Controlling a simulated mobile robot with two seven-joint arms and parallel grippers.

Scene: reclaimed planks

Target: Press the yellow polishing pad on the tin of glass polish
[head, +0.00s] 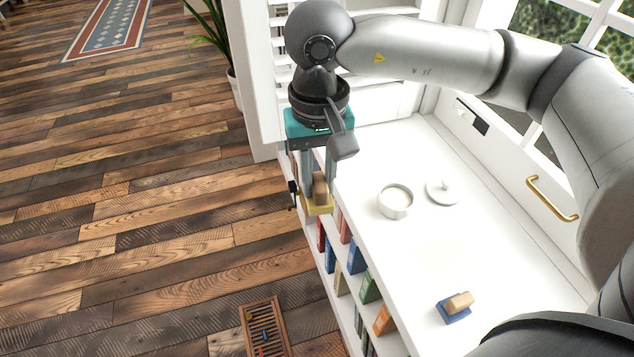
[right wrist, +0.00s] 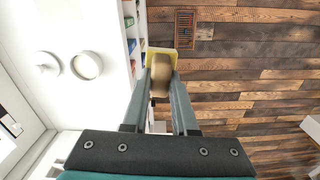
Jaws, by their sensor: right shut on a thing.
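The yellow polishing pad (head: 318,206) has a wooden handle and hangs from my right gripper (head: 317,180), which is shut on that handle. In the right wrist view the pad (right wrist: 150,54) shows as a yellow rim around the handle, between the two fingers (right wrist: 161,80). The pad is off the left edge of the white counter, over the floor side. The tin of glass polish (head: 395,203) stands open on the counter, to the right of the pad and apart from it; pale polish shows inside. The tin also shows in the right wrist view (right wrist: 86,66). My left gripper is not in view.
The tin's lid (head: 442,191), with a knob, lies on the counter right of the tin. A blue pad with a wooden handle (head: 455,306) sits nearer. Books (head: 356,255) fill shelves below the counter edge.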

